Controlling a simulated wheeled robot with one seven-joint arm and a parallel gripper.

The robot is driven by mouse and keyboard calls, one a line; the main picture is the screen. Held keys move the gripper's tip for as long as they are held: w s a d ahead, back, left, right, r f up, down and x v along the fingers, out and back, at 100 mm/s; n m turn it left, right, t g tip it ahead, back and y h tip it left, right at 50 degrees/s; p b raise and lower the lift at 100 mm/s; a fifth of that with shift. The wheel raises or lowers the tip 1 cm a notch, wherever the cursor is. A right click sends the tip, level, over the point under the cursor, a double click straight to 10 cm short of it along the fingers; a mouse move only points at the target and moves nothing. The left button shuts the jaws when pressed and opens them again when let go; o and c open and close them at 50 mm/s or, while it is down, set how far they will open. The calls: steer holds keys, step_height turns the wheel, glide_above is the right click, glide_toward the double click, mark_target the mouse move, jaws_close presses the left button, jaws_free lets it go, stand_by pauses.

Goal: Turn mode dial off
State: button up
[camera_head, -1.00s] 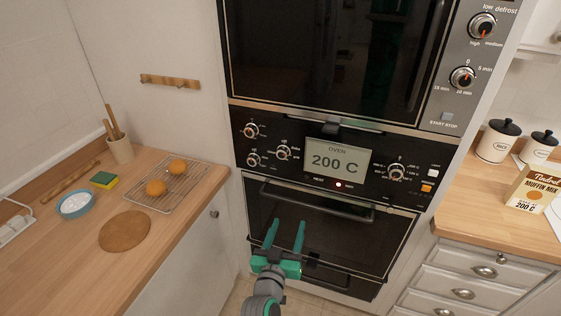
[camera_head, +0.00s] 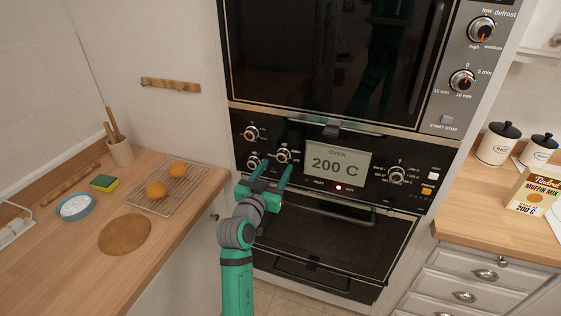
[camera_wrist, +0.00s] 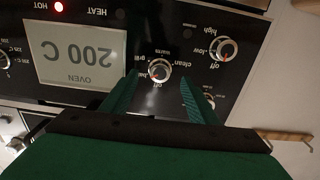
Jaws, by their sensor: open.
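The mode dial (camera_head: 283,156) is a round silver knob on the black oven panel, left of the display. In the wrist view the panel is upside down, and the dial (camera_wrist: 159,70) has small labels around it, including "off" and "clean". A red mark shows at the dial's lower left in that view; its exact setting is hard to read. My gripper (camera_head: 273,169) is open and empty, just below and in front of the dial. In the wrist view its green fingers (camera_wrist: 159,76) lie either side of the dial, with no visible contact.
The display (camera_head: 338,160) reads "OVEN 200 C" with a red light below. Two smaller knobs (camera_head: 251,133) sit left of the dial, and another knob (camera_head: 397,175) sits right of the display. The oven handle (camera_head: 340,208) runs below the panel.

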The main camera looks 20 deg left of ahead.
mark_target(281, 159)
steer(key=shift+w+d, duration=0.1)
steer(key=shift+w, duration=2.35)
steer(key=c, duration=1)
